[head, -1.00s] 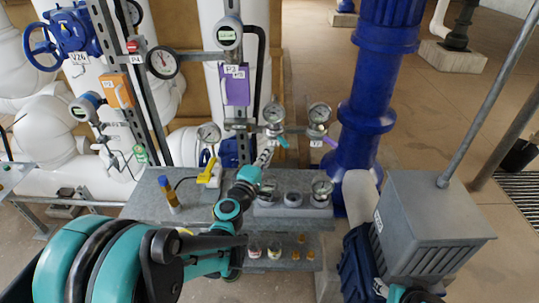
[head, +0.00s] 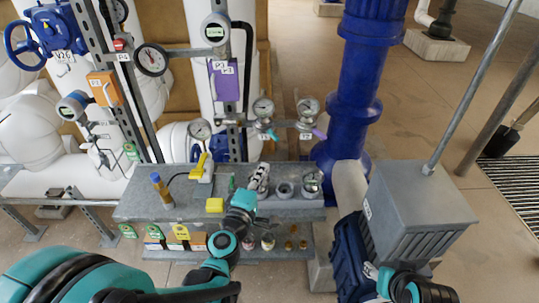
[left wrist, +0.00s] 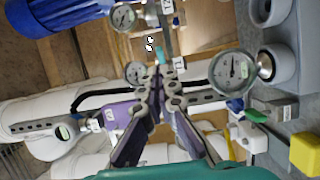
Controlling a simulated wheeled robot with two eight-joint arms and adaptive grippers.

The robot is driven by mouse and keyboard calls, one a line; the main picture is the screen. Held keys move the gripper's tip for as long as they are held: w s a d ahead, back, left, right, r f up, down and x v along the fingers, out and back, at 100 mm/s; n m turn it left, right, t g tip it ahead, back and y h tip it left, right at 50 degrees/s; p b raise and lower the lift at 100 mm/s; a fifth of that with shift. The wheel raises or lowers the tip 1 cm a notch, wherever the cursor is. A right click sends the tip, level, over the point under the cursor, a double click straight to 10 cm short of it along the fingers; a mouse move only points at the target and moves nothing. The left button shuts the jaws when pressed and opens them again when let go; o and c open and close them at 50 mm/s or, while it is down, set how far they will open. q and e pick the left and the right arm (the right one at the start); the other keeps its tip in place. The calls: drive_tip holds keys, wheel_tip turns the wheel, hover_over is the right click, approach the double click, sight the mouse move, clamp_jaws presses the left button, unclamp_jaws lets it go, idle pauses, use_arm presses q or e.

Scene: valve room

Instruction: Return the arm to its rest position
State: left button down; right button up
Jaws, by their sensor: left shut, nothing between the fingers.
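My left arm comes in from the lower left in the head view. My left gripper (head: 260,178) is over the grey bench (head: 145,206), near the small gauge (head: 311,180) and the round sockets. In the left wrist view its fingers (left wrist: 162,82) are together with nothing between them. Behind them are pressure gauges (left wrist: 232,72) and a purple tag. Whether the gripper touches anything on the bench cannot be told. A teal part of my right arm shows at the bottom right of the head view; its fingers are not clear.
On the bench are a yellow block (head: 214,205), a yellow-handled valve (head: 202,170) and a blue-and-orange cylinder (head: 161,190). Coloured tags (head: 178,236) and small knobs are along the lower front. A blue pipe (head: 352,100) and grey box (head: 421,205) stand right.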

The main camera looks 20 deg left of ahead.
use_arm(q)
drive_tip(key=shift+d, duration=0.1)
drive_tip(key=s+d+f+m+g+h, duration=0.35)
drive_tip(key=s+d+m+g, duration=0.3)
drive_tip(key=m, duration=0.65)
drive_tip(key=s+a+f+m+g+y, duration=0.4)
drive_tip(key=s+a, duration=0.4)
drive_tip(key=s, duration=0.3)
drive_tip(key=shift+y, duration=0.25)
